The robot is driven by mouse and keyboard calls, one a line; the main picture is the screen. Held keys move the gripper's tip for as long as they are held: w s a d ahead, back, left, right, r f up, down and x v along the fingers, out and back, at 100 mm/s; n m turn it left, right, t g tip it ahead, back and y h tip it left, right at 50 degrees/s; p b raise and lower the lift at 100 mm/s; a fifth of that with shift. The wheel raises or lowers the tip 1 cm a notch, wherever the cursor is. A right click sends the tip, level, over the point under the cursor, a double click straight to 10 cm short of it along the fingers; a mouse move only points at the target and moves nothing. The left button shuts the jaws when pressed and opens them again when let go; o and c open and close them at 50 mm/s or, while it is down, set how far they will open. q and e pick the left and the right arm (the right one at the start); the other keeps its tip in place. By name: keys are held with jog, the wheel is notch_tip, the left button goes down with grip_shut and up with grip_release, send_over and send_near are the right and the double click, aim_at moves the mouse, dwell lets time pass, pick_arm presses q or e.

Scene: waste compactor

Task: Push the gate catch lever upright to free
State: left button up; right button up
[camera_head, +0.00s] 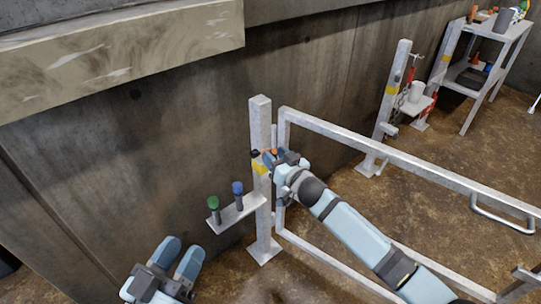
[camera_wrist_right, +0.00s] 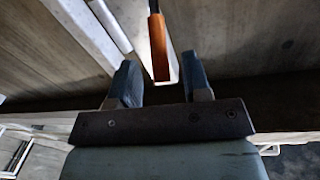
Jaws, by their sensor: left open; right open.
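The gate catch lever has an orange handle (camera_head: 268,152) on the near gate post (camera_head: 260,112), mostly covered by my right gripper (camera_head: 277,158). In the right wrist view the orange handle (camera_wrist_right: 158,50) runs down on a dark shaft between the two spread fingers of my right gripper (camera_wrist_right: 160,72), with gaps on both sides. I cannot tell whether a finger touches it. The white-framed gate (camera_head: 370,155) stands beside the post. My left gripper (camera_head: 181,252) is open and empty at lower left, away from the post.
A small shelf on the post carries a green-topped item (camera_head: 213,203) and a blue-topped item (camera_head: 238,188). A concrete wall (camera_head: 150,140) stands behind. A second post (camera_head: 392,105) and a shelf rack (camera_head: 480,70) stand at the back right. My right forearm crosses over the gate.

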jog(key=shift+x, duration=1.3)
